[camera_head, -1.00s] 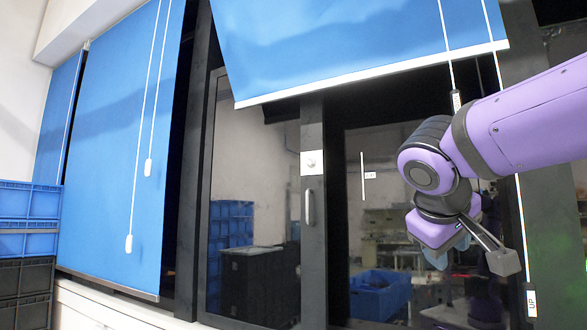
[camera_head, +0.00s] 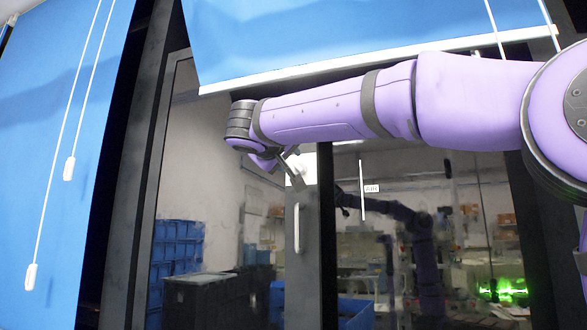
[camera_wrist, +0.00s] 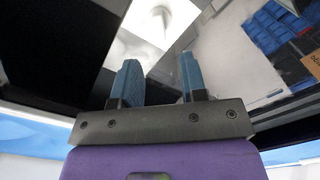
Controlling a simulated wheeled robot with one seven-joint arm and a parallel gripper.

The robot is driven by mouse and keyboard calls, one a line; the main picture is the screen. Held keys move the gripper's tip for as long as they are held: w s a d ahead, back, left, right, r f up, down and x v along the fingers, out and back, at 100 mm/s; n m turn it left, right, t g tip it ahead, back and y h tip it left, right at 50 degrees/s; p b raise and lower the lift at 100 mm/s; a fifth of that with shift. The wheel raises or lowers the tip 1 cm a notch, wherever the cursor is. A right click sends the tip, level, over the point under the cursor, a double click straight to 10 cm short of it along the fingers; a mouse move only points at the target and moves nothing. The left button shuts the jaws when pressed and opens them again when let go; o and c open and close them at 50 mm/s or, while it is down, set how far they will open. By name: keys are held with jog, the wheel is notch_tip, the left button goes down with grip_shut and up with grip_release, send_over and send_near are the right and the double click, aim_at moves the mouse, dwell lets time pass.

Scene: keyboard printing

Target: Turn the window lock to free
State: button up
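The window lock (camera_wrist: 158,18) is a pale knob on a light square plate, ahead of my fingers at the top of the wrist view. In the head view, the lock plate (camera_head: 297,177) sits high on the dark window post and is partly hidden by my gripper. My gripper (camera_wrist: 158,78) is open, its two blue fingers apart with nothing between them. The knob lies beyond the fingertips, roughly in line with the gap. In the head view, my gripper (camera_head: 287,163) is at the plate; I cannot tell whether it touches. The knob's turn angle is unclear.
A vertical handle (camera_head: 298,222) is on the post below the lock. A blue blind (camera_head: 330,35) with a white bottom bar hangs close above my arm. Blind cords (camera_head: 55,190) hang at the left. Dark crates (camera_head: 210,300) show through the glass.

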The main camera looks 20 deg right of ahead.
aim_at(297, 166)
jog(key=x, duration=0.8)
jog(key=shift+w+d, duration=0.1)
jog(key=shift+d, duration=0.05)
jog(key=shift+c, duration=0.2)
grip_shut()
